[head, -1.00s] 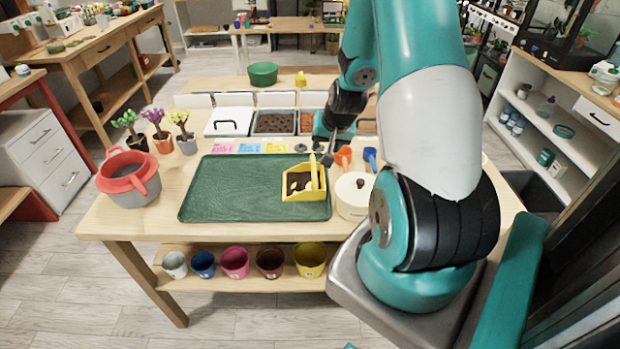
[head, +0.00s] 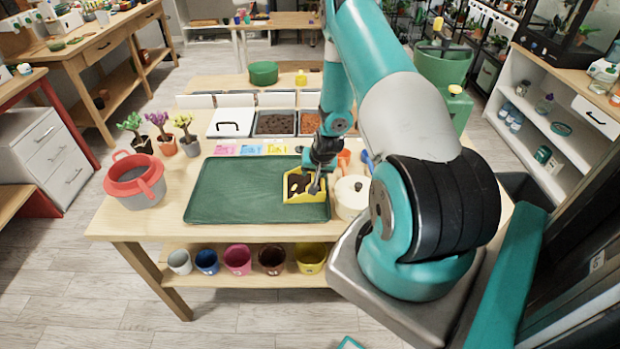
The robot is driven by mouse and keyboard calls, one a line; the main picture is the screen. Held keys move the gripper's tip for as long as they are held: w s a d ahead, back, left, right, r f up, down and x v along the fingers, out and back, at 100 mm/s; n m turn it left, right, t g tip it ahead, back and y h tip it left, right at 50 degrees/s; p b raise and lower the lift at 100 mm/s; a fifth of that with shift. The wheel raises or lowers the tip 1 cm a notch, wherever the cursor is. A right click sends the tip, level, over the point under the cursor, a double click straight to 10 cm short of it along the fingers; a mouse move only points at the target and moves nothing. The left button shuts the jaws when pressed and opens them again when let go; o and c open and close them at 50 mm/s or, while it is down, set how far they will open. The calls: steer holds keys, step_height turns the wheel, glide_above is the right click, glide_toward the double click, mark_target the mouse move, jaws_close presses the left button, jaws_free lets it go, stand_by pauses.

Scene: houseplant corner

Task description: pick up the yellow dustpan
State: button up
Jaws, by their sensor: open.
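The yellow dustpan (head: 304,197) sits at the right end of the dark green mat (head: 235,204) on the wooden table. Dark stuff shows in its pan. My gripper (head: 315,186) is open, pointing down right over the dustpan's right part, where the handle was seen earlier. The gripper hides the handle, so I cannot tell whether the fingers are around it or above it.
A cream lidded pot (head: 350,196) stands close on the right of the dustpan. Soil bins (head: 273,122) and colored cards (head: 250,150) are behind the mat. The mat's left part is clear.

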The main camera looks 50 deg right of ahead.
steer(key=shift+w+f, duration=0.15)
steer(key=shift+f, duration=0.3)
jaws_close()
steer(key=shift+r, duration=0.1)
step_height(320, 180, up, 20)
steer(key=b, duration=0.4)
steer(key=shift+b, duration=0.4)
